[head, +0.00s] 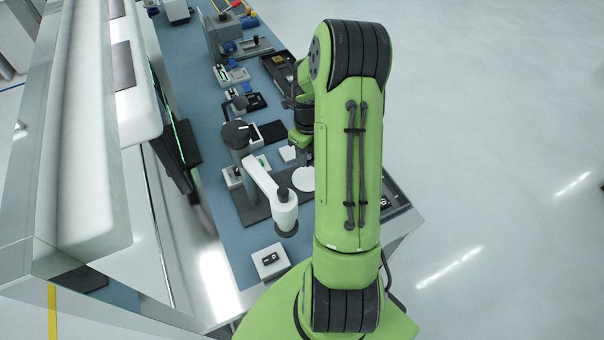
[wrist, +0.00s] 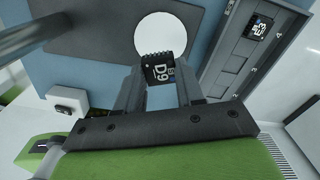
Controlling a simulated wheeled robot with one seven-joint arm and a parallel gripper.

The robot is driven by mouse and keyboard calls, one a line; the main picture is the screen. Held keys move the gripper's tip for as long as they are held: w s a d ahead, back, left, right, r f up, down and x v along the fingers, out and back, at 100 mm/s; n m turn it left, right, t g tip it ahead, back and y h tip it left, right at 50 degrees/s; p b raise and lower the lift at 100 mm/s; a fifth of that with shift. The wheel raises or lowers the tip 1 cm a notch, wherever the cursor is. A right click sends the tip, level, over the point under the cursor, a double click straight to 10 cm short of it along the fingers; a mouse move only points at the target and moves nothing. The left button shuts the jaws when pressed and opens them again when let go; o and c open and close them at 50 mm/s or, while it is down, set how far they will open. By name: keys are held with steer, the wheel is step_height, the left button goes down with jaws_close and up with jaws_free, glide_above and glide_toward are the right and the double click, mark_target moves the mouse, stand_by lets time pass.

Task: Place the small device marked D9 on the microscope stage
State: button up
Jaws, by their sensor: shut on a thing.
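The small black device marked D9 (wrist: 159,72) shows in the wrist view, with white lettering and a row of pins along its far edge. My gripper (wrist: 158,88) is shut on it, one finger on each side. Just beyond the device is the round white microscope stage (wrist: 168,35), partly covered by the device in this view. In the head view the stage (head: 303,179) lies on a dark base plate beside the white microscope arm (head: 262,180). My green arm hides the device and most of the gripper there. I cannot tell how high the device is above the stage.
A grey tray (wrist: 230,70) with numbered slots holds a device marked E3 (wrist: 259,27) at the right of the wrist view. A white box (head: 270,262) stands near the bench's front end. Several fixtures line the blue bench farther back. The microscope head (head: 286,215) overhangs close by.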

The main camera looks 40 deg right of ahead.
mark_target(307, 178)
step_height(307, 178, down, 9)
steer(key=shift+r, duration=0.1)
steer(key=o, duration=1)
